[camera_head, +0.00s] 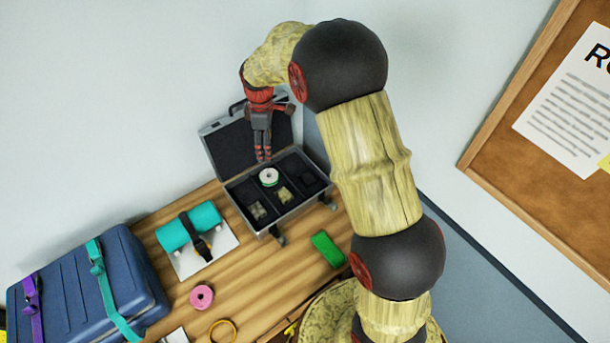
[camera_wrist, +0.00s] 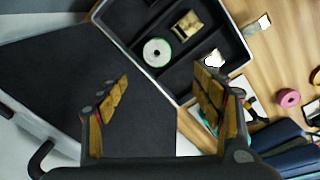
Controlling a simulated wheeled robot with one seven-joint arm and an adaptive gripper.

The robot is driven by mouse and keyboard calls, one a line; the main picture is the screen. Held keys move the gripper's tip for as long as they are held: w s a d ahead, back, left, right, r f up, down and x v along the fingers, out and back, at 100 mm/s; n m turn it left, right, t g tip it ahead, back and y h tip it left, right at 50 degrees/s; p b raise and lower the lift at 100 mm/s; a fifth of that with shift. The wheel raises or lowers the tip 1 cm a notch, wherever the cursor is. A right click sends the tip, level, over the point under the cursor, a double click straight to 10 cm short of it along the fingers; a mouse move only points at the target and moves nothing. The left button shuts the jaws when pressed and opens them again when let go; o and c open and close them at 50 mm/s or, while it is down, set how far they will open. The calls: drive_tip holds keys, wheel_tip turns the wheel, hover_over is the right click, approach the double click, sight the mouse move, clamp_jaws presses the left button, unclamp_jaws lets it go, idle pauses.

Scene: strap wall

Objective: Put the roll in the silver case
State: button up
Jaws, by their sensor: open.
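The silver case (camera_head: 288,219) stands open at the back of the wooden table, with its dark lid raised. A white roll with a green edge (camera_head: 269,178) lies flat inside it, in a compartment near the lid side; it also shows in the wrist view (camera_wrist: 157,52). A pink roll (camera_head: 202,297) lies on the table in front, and at the right in the wrist view (camera_wrist: 289,98). My gripper (camera_head: 263,158) is open and empty above the case, by the lid. In the wrist view its fingers (camera_wrist: 161,88) are spread apart, with the white roll beyond them.
Small yellowish items (camera_head: 284,194) lie in the case's other compartments. A green block (camera_head: 327,249) is beside the case. A teal roll-shaped bundle (camera_head: 188,227) with a dark strap lies to the left. A blue suitcase (camera_head: 90,285) with straps stands far left.

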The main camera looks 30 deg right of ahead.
drive_tip(key=s+r+m+t, duration=0.2)
drive_tip(key=s+r+m, duration=0.3)
drive_tip(key=s+r, duration=1.05)
drive_tip(key=s+r+m+t, duration=0.1)
drive_tip(key=s+r+m, duration=0.2)
drive_tip(key=s, duration=0.6)
drive_tip(key=s+r+m+t, duration=0.2)
drive_tip(key=s+r+m, duration=0.1)
drive_tip(key=s, duration=0.7)
drive_tip(key=shift+m, duration=0.7)
drive_tip(key=shift+s+r, duration=0.1)
drive_tip(key=shift+s, duration=0.05)
